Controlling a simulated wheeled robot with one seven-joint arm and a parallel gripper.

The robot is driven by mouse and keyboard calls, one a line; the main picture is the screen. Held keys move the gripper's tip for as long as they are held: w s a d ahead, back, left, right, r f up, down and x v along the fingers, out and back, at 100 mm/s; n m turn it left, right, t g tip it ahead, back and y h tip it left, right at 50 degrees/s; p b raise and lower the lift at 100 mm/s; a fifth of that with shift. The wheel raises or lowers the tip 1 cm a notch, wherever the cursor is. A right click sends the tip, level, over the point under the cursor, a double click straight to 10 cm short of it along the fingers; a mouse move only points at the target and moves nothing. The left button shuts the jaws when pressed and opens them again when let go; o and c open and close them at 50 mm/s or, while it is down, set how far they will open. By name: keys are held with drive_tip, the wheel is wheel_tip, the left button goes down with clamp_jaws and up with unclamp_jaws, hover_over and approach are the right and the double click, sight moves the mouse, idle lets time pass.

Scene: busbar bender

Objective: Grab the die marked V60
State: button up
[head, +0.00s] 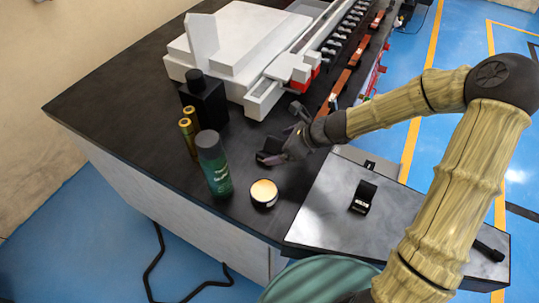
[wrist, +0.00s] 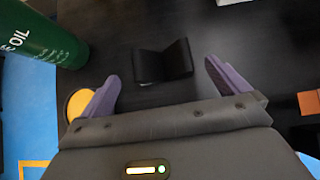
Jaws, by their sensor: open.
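A black V-grooved die (wrist: 162,62) lies on the dark tabletop in the wrist view, with no readable marking. I cannot tell the exact gap. Another black die (head: 363,197) with a small white marking, too small to read, sits on the grey plate to the right.
A green oil can (head: 214,163) and a round tin (head: 264,194) stand close to my gripper's left and front. Brass cylinders (head: 188,133) and a black bottle (head: 205,100) stand farther left. The white bender (head: 240,45) is behind. The grey plate (head: 325,205) has free room.

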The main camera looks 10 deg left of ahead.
drive_tip(key=shift+a, duration=0.1)
drive_tip(key=b+x, duration=0.3)
drive_tip(key=x, duration=0.2)
drive_tip(key=shift+w+a+f, duration=0.1)
drive_tip(key=shift+w+f, duration=0.05)
drive_tip(key=shift+w, duration=0.05)
idle(0.5)
drive_tip(key=c, duration=1.7)
drive_tip(key=shift+r, duration=0.25)
drive_tip(key=shift+c, duration=0.2)
wheel_tip(320, 180, up, 16)
drive_tip(key=p, duration=1.4)
wheel_tip(320, 180, up, 12)
drive_tip(key=p, duration=0.4)
hover_over(269, 153)
drive_tip(key=shift+f, duration=0.1)
